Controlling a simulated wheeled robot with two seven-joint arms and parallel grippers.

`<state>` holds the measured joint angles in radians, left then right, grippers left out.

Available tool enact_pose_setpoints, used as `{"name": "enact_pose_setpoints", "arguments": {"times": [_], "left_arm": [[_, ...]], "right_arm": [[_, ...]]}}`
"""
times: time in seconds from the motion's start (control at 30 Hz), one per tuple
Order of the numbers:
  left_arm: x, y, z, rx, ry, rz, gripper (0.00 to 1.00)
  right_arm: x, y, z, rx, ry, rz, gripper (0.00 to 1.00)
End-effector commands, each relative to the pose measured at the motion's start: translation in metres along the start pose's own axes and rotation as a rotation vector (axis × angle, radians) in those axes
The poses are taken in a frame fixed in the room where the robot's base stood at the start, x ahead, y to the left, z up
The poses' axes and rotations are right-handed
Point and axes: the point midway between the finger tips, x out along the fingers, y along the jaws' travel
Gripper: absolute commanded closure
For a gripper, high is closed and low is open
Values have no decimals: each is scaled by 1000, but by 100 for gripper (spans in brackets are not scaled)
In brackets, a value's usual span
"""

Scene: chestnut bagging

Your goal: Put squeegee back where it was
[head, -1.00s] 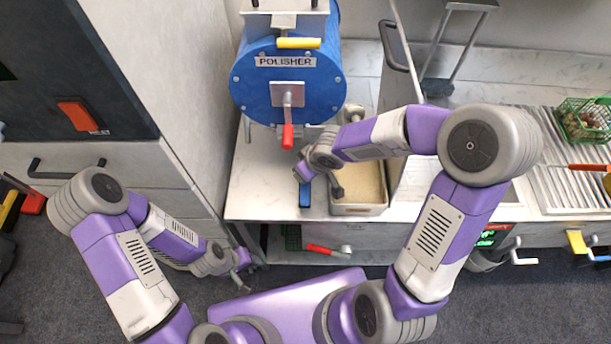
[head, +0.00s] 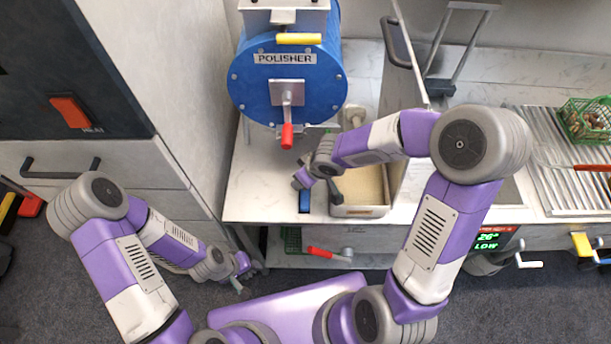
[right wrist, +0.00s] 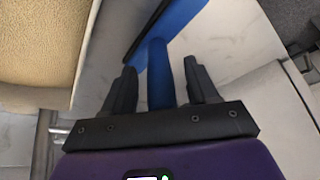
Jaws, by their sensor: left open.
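The blue squeegee shows in the right wrist view (right wrist: 160,68), with its handle toward my gripper and its dark-edged wide head beyond. In the head view only a small blue part (head: 305,201) shows at the counter's front, left of the tray; my right arm hides the rest. My right gripper (right wrist: 160,88) has its fingers apart on either side of the handle, with a narrow gap showing on each side. In the head view it is partly hidden behind its own wrist. My left gripper (head: 246,278) is open and empty, low in front of the cabinet.
A metal tray (head: 360,211) of beige grains stands right of the squeegee. The blue polisher (head: 286,85) with a red-handled lever (head: 287,135) is behind. A green basket (head: 588,121) sits on a slatted rack at right. Counter left of the squeegee is clear.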

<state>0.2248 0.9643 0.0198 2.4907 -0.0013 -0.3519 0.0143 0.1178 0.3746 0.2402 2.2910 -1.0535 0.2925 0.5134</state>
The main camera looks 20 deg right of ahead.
Motion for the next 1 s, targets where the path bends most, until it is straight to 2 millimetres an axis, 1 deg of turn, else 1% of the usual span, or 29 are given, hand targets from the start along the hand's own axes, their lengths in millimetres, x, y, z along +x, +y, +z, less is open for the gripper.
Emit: {"name": "enact_pose_setpoints", "arguments": {"times": [0.17,0.27,0.37,0.6,0.7,0.83,1.0], "left_arm": [[-2,1,0,0,0,0,57],[-7,3,0,0,0,0,57],[-17,6,1,0,0,0,57],[-46,17,2,0,0,0,57],[-56,21,2,0,0,0,57],[-65,24,3,0,0,0,57],[-70,26,3,0,0,0,57]], "right_arm": [[-1,0,-1,0,0,0,42],[-7,0,-2,-1,0,0,42],[-26,1,-3,2,2,2,42],[-79,1,-4,2,2,3,42],[-96,1,-3,3,1,2,42],[-113,0,-3,2,1,1,42],[-123,0,-2,-1,0,0,42]]}}
